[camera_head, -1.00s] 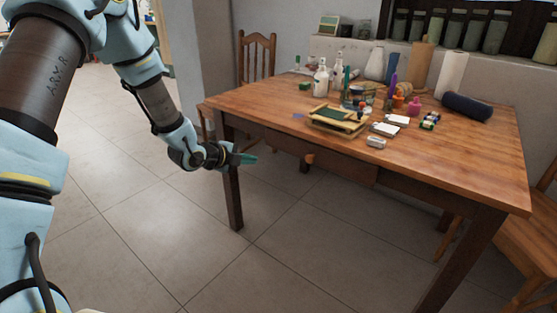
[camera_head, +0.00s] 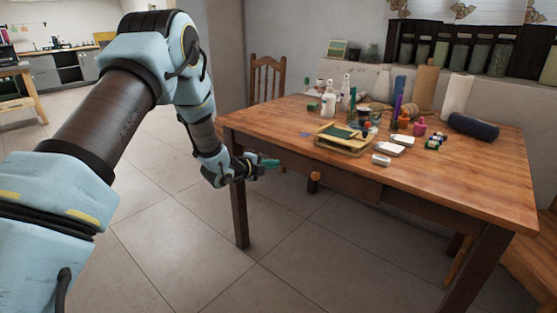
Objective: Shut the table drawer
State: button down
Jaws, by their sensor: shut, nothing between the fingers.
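The wooden table (camera_head: 470,185) stands at the right in the head view. Its drawer front (camera_head: 350,186) shows as a dark wooden panel under the front edge of the top. How far the drawer stands out is hard to tell from here. A small orange and dark piece (camera_head: 314,182) shows just below the apron; I cannot tell whether it belongs to the drawer. My gripper (camera_head: 272,163) has teal fingers, is shut and empty, and points right. It is by the table's front left part, left of the drawer front; contact cannot be made out.
The tabletop holds bottles, a wooden frame stack (camera_head: 343,143), white boxes (camera_head: 389,149) and a dark blue roll (camera_head: 472,126). A wooden chair (camera_head: 267,78) stands behind, and another seat (camera_head: 535,250) is at the right. The tiled floor (camera_head: 190,270) in front is clear.

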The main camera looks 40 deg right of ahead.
aim_at(285, 156)
jog(key=shift+w+d, duration=0.25)
jog(key=shift+d, duration=0.5)
jog(key=shift+w+d, duration=0.2)
jog(key=shift+d, duration=0.55)
jog(key=shift+b+x, duration=0.85)
jog(key=shift+x, duration=0.2)
jog(key=shift+d+r, duration=0.25)
jog(key=shift+r, duration=0.3)
